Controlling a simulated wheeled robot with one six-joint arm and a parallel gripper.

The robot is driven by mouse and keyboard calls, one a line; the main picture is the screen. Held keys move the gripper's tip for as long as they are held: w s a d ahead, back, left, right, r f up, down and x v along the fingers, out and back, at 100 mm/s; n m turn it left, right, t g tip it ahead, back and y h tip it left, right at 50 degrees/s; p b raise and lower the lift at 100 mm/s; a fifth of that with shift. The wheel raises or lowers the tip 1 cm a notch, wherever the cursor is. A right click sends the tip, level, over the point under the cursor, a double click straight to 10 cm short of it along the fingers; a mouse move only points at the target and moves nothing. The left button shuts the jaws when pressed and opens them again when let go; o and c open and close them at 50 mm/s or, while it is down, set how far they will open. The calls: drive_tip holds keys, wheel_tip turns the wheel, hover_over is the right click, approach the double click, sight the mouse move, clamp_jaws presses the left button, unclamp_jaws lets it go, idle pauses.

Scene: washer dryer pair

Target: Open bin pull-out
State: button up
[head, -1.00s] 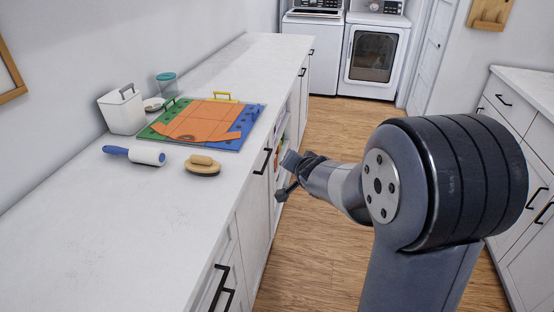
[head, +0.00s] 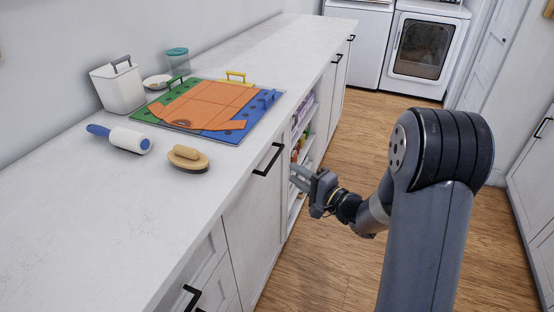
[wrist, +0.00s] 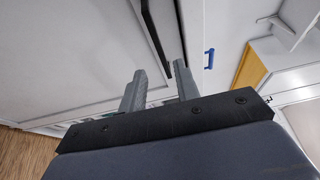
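A white cabinet front (head: 255,215) with a black bar handle (head: 268,160) at its top is under the counter, left of an open shelf bay; I take it as the bin pull-out. It looks closed. My gripper (head: 294,175) is in front of the shelf bay, to the right of the handle and slightly lower. In the wrist view my gripper (wrist: 158,68) has its two fingers apart with nothing held between them. A black bar handle (wrist: 156,38) runs there just beyond the fingertips, against a white panel. I cannot tell whether the fingers touch it.
The counter (head: 75,220) holds a lint roller (head: 119,138), a brush (head: 188,158), a white caddy (head: 118,88) and a coloured folding board (head: 205,108). Stocked shelves (head: 303,130) lie behind my gripper. The wooden floor (head: 320,265) is clear. A white machine (head: 422,48) stands at the back.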

sight(273, 159)
drive_tip(key=x, duration=0.9)
drive_tip(key=shift+w+a, duration=0.15)
drive_tip(key=shift+w, duration=0.05)
clamp_jaws()
